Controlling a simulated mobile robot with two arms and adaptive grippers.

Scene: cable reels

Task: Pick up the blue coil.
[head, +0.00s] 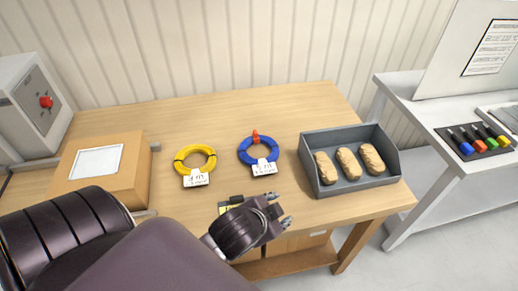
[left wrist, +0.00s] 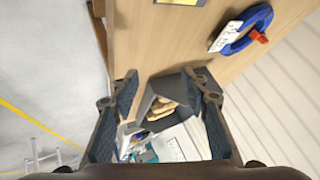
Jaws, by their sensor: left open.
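The blue coil (head: 244,152) lies flat on the wooden table, with a red-orange piece at its far side and a white tag at its near side. It also shows at the upper right of the left wrist view (left wrist: 263,18). My left gripper (head: 283,208) is open and empty over the table's front part, nearer and slightly right of the coil, apart from it. Its two spread fingers frame the left wrist view (left wrist: 165,80), with the coil outside them. My right gripper is not in view.
A yellow coil (head: 182,163) with a tag lies left of the blue one. A grey bin (head: 312,178) with brown wrapped items stands right. A cardboard box (head: 125,178) is at left. A dark item with a yellow label (head: 225,208) lies beside my gripper. The table behind the coils is clear.

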